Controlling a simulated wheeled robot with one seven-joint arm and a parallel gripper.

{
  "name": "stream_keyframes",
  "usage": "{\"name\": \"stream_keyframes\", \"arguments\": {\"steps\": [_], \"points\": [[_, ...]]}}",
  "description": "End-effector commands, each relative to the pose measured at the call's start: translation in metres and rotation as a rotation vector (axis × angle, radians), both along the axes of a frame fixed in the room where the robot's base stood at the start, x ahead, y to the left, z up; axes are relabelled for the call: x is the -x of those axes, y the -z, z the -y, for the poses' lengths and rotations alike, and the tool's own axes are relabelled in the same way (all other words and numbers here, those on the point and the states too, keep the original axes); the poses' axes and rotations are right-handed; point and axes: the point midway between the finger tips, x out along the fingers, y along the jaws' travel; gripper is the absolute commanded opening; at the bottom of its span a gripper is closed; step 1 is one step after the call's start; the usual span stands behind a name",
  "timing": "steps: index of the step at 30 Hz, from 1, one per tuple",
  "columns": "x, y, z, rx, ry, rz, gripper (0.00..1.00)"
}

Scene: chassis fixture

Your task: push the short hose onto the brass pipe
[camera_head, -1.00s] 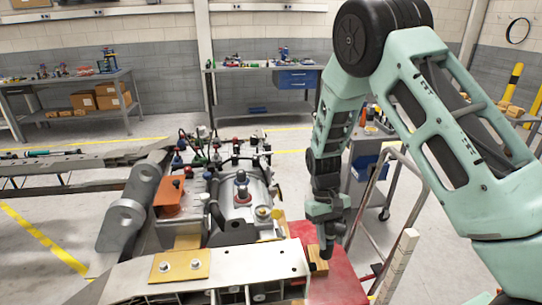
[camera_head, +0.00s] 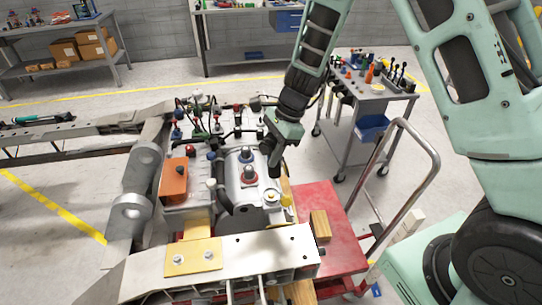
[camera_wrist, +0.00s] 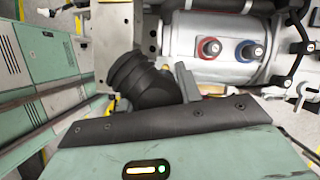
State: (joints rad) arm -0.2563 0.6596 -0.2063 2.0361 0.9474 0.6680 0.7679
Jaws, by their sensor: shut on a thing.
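My gripper (camera_wrist: 187,82) shows in the wrist view with one grey finger beside a short black hose (camera_wrist: 138,78). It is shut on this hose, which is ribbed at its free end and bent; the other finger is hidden. In the head view my gripper (camera_head: 276,162) hangs over the right side of the grey machine, and the hose cannot be told from the dark fingers. The brass pipe is not clearly made out. A small yellow, brass-like part (camera_head: 286,200) stands just below and right of the gripper.
The grey cylindrical housing (camera_head: 243,180) with red and blue caps is close on the left; it also fills the top right of the wrist view (camera_wrist: 218,45). A wooden block (camera_head: 320,224) sits on the red cart (camera_head: 344,218). A metal handrail (camera_head: 425,150) and tool trolley (camera_head: 372,88) stand right.

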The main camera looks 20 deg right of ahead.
Motion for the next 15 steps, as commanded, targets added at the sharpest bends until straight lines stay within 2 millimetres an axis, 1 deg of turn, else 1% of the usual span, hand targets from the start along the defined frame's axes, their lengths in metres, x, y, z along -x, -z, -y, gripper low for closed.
{"name": "stream_keyframes", "arguments": {"steps": [1, 3, 6, 11, 15], "points": [[0.000, 0.014, 0.000, 0.001, 0.005, 0.000, 0.00], [-0.001, 0.022, 0.000, 0.001, 0.008, 0.001, 0.00], [-0.001, 0.028, 0.000, 0.002, 0.008, 0.002, 0.00], [-0.001, 0.033, 0.000, 0.002, 0.008, 0.002, 0.00], [-0.001, 0.043, 0.000, 0.002, 0.007, 0.001, 0.00]]}}
